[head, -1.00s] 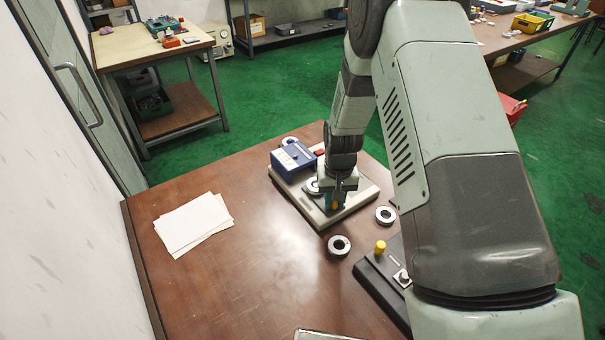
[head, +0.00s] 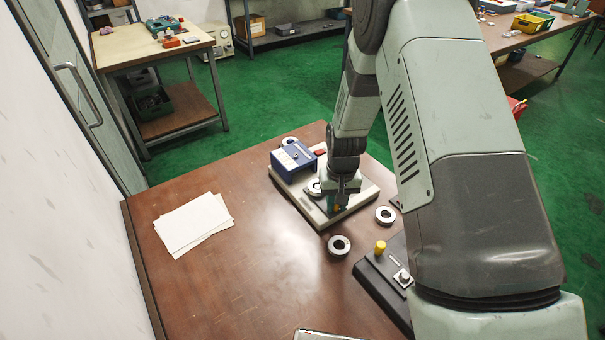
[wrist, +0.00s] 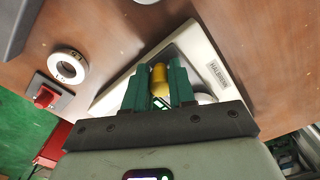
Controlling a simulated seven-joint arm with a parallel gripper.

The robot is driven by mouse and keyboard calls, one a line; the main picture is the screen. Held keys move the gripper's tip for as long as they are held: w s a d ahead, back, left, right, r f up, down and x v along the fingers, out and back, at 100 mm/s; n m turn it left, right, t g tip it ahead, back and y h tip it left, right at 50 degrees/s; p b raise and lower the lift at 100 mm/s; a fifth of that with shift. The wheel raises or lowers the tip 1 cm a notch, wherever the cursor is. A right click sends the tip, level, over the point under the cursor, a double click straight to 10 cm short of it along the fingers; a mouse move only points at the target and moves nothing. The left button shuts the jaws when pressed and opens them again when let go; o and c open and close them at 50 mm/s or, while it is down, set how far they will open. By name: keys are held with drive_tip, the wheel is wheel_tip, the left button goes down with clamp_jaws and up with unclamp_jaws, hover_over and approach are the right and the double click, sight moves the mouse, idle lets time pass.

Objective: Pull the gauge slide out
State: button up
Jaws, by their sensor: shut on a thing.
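The gauge is a blue box (head: 293,160) with a red part at its side, on a pale base plate (head: 310,212) on the brown table. The gauge slide's yellow handle (wrist: 160,78) sits between the green fingers of my gripper (wrist: 160,88) in the wrist view. My gripper (head: 337,205) is shut on this handle, low over the near right part of the base plate. A metal ring (head: 314,188) lies between the blue box and my gripper. My gripper hides most of the slide, so how far it is out cannot be told.
Loose rings lie on the table at the near side (head: 339,245) and right (head: 385,214) of the base plate. A black fixture with a yellow knob (head: 380,247) stands nearer. A red switch (wrist: 46,95) shows in the wrist view. Paper sheets (head: 194,222) lie left; the table between is clear.

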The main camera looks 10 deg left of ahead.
drive_tip(key=o, duration=0.7)
drive_tip(key=shift+s+d+f, duration=0.15)
drive_tip(key=shift+d, duration=0.2)
drive_tip(key=shift+a, duration=0.1)
drive_tip(key=shift+a+r, duration=0.1)
drive_tip(key=shift+r, duration=3.5)
